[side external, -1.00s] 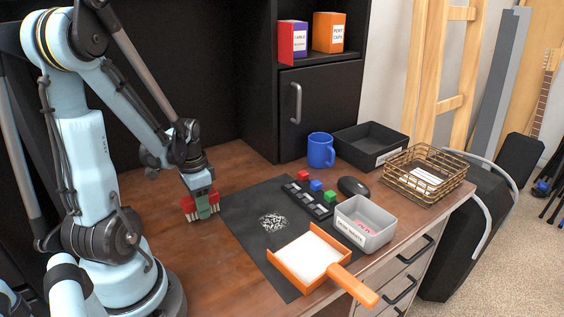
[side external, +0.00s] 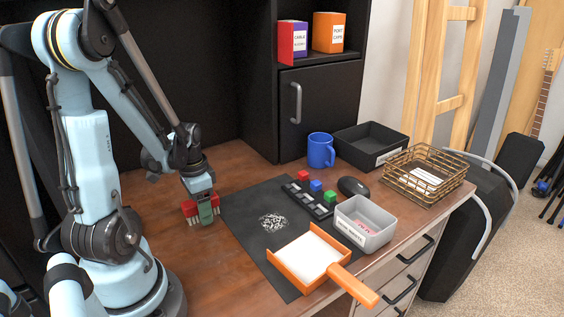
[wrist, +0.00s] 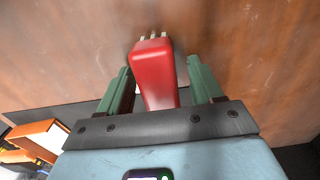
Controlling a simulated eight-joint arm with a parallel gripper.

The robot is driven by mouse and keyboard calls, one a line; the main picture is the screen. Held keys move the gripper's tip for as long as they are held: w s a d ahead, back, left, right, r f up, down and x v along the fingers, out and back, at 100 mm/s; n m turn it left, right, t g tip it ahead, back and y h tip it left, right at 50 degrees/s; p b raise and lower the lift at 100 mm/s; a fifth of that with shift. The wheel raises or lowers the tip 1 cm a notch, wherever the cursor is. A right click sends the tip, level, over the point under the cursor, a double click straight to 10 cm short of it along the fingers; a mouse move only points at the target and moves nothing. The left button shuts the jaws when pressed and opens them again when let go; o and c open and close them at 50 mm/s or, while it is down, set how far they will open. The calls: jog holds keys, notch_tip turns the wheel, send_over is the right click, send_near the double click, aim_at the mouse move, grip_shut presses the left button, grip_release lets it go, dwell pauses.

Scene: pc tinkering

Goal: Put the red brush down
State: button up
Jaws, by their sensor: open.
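The red brush (side external: 190,208), with pale bristles pointing down, is upright at the left edge of the dark mat, on or just above the wooden desk. My gripper (side external: 206,210) has its green fingers around it, and one finger hides the middle of the brush. In the wrist view the red brush (wrist: 153,75) lies between the two green fingers of my gripper (wrist: 160,68). A gap shows on the right side, so the fingers are open and not clamped on it. I cannot tell whether the left finger touches the brush.
The dark mat (side external: 245,213) holds a pile of white scraps (side external: 273,222) and an orange dustpan (side external: 308,256). A grey bin (side external: 365,224), a blue mug (side external: 321,150), a black tray (side external: 368,146) and a wire basket (side external: 424,175) stand to the right. Bare desk (side external: 205,255) lies in front of the brush.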

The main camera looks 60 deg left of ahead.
notch_tip(320, 180, up, 13)
jog(key=w+d+t, duration=0.3)
jog(key=w+d, duration=0.2)
jog(key=d, duration=0.4)
jog(key=w+d+t, duration=0.4)
jog(key=w+d, duration=0.1)
jog(key=d, duration=0.5)
jog(key=shift+d+r, duration=0.2)
jog(key=shift+d, duration=0.1)
jog(key=shift+s, duration=0.1)
dwell(0.4)
